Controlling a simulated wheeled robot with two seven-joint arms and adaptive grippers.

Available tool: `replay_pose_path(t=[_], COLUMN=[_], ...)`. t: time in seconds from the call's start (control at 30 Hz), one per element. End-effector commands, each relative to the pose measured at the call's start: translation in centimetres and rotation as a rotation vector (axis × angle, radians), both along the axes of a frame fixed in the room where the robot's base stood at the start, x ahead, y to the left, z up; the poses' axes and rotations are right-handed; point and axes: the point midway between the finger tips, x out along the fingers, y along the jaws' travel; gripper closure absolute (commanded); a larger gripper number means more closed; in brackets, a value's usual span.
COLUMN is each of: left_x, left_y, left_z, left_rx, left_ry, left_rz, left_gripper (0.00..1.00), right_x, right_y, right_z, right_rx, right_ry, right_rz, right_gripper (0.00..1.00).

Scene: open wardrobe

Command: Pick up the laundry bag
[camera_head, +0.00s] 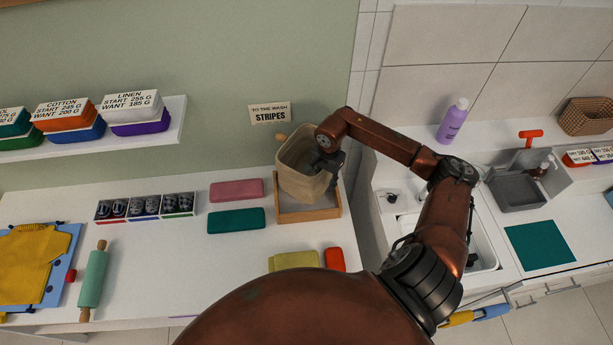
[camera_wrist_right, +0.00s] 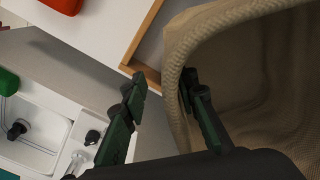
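The laundry bag (camera_head: 298,176) is a beige, open-topped cloth bag with a thick rim. It stands in a shallow wooden tray (camera_head: 308,215) below the sign reading "TO THE WASH STRIPES". My right gripper (camera_head: 330,162) is at the bag's right side, by the rim. In the right wrist view, the bag (camera_wrist_right: 255,75) fills the right side. My right gripper (camera_wrist_right: 162,80) is open there, one finger inside the bag and the other outside, with a visible gap between the outer finger and the bag wall. My left gripper is out of view.
The sign (camera_head: 270,113) is on the wall behind the bag. Folded pink (camera_head: 236,190) and teal (camera_head: 236,220) cloths lie left of the tray. A yellow cloth (camera_head: 294,261) and red item (camera_head: 335,259) lie in front. The sink (camera_head: 484,246) is to the right.

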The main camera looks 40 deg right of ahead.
Motion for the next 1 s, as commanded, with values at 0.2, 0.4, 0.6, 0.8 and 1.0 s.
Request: replay_pose_path(t=[0.2,0.4,0.6,0.8,1.0], left_x=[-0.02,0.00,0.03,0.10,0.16], left_y=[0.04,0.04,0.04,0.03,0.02], left_z=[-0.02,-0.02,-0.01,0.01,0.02], left_rx=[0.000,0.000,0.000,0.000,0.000], left_ry=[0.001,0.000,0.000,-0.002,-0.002], left_rz=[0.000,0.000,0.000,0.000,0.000], left_gripper=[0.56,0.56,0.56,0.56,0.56], right_x=[-0.05,-0.06,-0.03,-0.11,-0.16], right_y=[-0.03,-0.01,0.01,0.02,0.03], right_z=[-0.03,0.00,0.02,0.00,0.03], right_rx=[-0.001,-0.001,0.001,0.001,0.001], right_ry=[0.002,0.002,0.001,0.003,0.004], right_rz=[-0.001,0.000,0.000,0.001,0.001], right_gripper=[0.83,0.97,1.00,1.00,1.00])
